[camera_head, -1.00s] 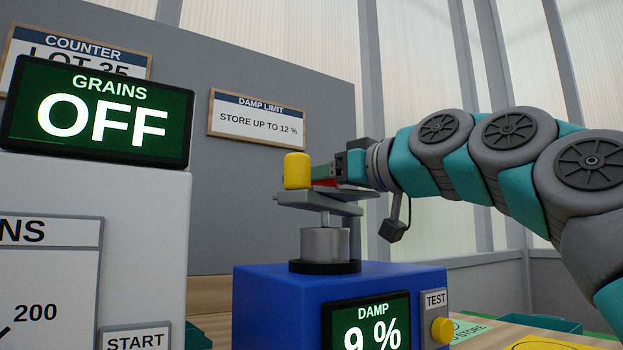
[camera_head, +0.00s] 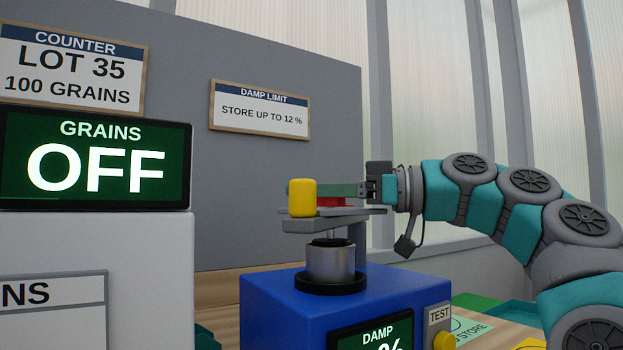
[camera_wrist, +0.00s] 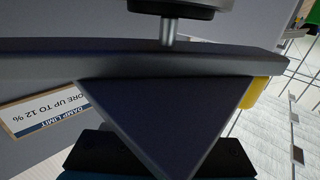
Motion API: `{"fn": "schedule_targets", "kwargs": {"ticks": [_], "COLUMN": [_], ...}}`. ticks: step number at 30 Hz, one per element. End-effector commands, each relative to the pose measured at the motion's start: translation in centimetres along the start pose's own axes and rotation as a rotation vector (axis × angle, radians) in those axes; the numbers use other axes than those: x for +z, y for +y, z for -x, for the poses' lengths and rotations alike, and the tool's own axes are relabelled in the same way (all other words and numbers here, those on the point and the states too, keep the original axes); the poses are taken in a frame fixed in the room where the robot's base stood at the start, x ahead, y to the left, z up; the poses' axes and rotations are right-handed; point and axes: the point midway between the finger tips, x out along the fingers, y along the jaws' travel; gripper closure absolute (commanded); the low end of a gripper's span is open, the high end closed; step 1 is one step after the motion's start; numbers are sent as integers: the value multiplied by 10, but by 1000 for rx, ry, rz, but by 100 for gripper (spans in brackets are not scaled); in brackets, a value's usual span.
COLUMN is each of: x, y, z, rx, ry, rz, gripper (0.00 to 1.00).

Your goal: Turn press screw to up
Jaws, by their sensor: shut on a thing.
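The press screw stands on top of the blue damp meter (camera_head: 290,290). A yellow knob (camera_head: 302,198) is at the left, with a red bar (camera_head: 331,202) beside it. A grey bracket (camera_head: 322,225) lies beneath them, and a thin rod runs down to a metal cup (camera_head: 330,262). My gripper (camera_head: 328,195) reaches in level from the right and is shut at the red bar, beside the knob. Its fingers hide part of the bar. The wrist view shows the grey bracket (camera_wrist: 60,66), the rod (camera_wrist: 167,32) and an edge of the yellow knob (camera_wrist: 255,92).
The damp screen (camera_head: 372,340) is cut off by the frame's bottom. A yellow test button (camera_head: 444,341) is on the meter's right side. The grains display (camera_head: 95,160) reads OFF at left. A damp limit sign (camera_head: 260,110) hangs on the grey wall behind.

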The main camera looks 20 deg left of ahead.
Motion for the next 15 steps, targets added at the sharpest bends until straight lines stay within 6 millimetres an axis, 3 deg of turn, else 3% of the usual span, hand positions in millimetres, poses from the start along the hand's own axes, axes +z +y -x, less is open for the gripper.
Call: {"fn": "schedule_targets", "kwargs": {"ticks": [13, 14, 15], "x": [-1, -1, -1], "y": [0, 0, 0], "z": [0, 0, 0], "rx": [-8, -8, -8], "ry": [3, 3, 3], "rz": [1, 1, 1], "gripper": [100, 44, 39]}}
